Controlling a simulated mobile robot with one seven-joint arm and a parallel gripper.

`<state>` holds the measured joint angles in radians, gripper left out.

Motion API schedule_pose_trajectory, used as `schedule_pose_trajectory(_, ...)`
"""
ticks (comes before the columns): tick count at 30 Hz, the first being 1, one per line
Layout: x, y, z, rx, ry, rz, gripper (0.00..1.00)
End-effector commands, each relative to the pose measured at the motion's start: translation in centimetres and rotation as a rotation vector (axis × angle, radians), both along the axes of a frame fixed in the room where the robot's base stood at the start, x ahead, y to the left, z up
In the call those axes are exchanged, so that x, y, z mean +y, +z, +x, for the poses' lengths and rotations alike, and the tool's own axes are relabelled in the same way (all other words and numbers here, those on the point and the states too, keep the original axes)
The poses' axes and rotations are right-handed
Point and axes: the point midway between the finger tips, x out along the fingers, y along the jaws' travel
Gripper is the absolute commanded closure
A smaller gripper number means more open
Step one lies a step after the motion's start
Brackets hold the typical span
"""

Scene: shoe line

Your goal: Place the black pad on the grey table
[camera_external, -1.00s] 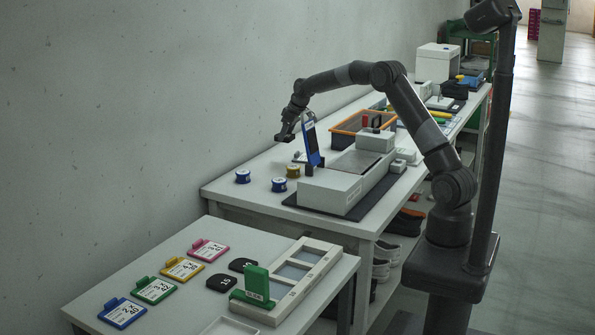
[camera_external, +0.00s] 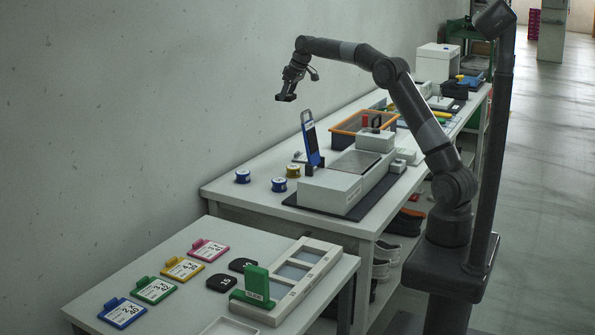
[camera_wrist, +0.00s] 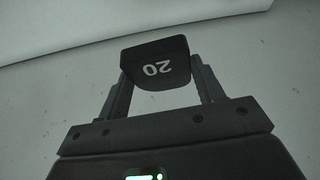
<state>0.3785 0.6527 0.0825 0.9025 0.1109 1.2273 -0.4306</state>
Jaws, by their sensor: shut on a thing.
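My gripper (camera_wrist: 158,85) is shut on a black pad (camera_wrist: 156,62) marked "20", held between its two fingers in the wrist view. In the external view my gripper (camera_external: 287,96) hangs in the air above the far bench, with the pad a small dark shape at its tip. A pale grey table (camera_external: 185,224) stands at the front left. Two other black pads, one (camera_external: 222,283) marked "15" and one (camera_external: 243,265), lie flat on it.
The front table also carries several coloured cards (camera_external: 152,290) and a pale frame with a green block (camera_external: 256,285). The far bench (camera_external: 232,199) holds blue and yellow rolls, an upright blue holder (camera_external: 311,140), a pale machine (camera_external: 340,190) and an orange-rimmed bin (camera_external: 358,126).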

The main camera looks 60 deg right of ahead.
Motion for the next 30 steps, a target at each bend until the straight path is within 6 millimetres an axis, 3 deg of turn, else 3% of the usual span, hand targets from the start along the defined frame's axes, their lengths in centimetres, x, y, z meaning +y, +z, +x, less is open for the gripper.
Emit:
schedule_pose_trajectory(5,0.4,2.0,-0.1,0.0,0.015,0.0,0.64)
schedule_pose_trajectory(17,9.7,1.7,-1.9,0.0,0.385,0.001,0.64)
schedule_pose_trajectory(23,17.4,1.9,-4.5,0.0,0.699,0.0,0.64)
schedule_pose_trajectory(30,29.0,2.1,-10.6,0.001,1.205,0.0,0.64)
